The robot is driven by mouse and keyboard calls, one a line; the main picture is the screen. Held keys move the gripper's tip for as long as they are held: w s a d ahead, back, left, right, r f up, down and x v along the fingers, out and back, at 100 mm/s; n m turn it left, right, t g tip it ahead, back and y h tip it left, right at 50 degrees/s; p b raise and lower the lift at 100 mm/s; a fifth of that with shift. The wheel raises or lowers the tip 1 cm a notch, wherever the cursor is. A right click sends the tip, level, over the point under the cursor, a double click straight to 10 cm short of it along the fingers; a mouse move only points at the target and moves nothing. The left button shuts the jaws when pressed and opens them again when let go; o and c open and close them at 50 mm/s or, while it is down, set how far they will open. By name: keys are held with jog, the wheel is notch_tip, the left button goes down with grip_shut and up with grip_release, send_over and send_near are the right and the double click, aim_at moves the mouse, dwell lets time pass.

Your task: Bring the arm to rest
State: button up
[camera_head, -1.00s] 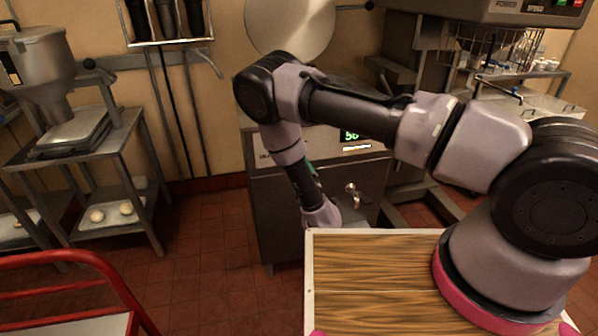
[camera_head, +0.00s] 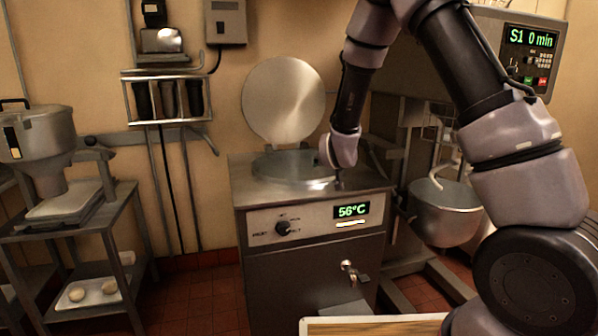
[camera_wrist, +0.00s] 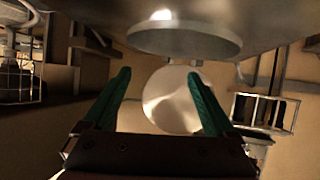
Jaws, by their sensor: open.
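My gripper (camera_wrist: 158,92) shows in the wrist view with its two green fingers spread apart and nothing between them. In the head view my arm reaches up and over, and its wrist end hangs above the right part of the kettle machine (camera_head: 310,200); the fingers are hidden there. A round metal lid (camera_head: 284,100) stands raised behind the kettle opening (camera_head: 290,166). Beyond the fingers, the wrist view shows a pale round shape (camera_wrist: 172,100) and a grey disc (camera_wrist: 185,40) above it.
The kettle's display (camera_head: 351,211) reads 56°C, with a tap (camera_head: 349,270) below. A mixer bowl (camera_head: 446,212) stands close at right. A metal stand (camera_head: 70,240) with a hopper (camera_head: 40,140) is at left. A wooden board (camera_head: 375,327) lies in front.

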jog(key=s+d+r+m+g+y, duration=0.1)
jog(key=s+d+r, duration=0.4)
jog(key=s+r, duration=0.3)
jog(key=s+d+r+m+g+y, duration=0.15)
jog(key=s+d+r, duration=0.3)
jog(key=r, duration=0.55)
jog(key=s+d+r+m+g, duration=0.1)
jog(key=s+d+r, duration=0.1)
jog(key=s, duration=0.9)
jog(key=s+d+r+m+g, duration=0.1)
jog(key=s+d, duration=0.3)
jog(key=s, duration=0.8)
jog(key=shift+s+r+g, duration=0.15)
jog(key=shift+r+g, duration=0.4)
jog(key=shift+r, duration=0.05)
jog(key=shift+h, duration=0.25)
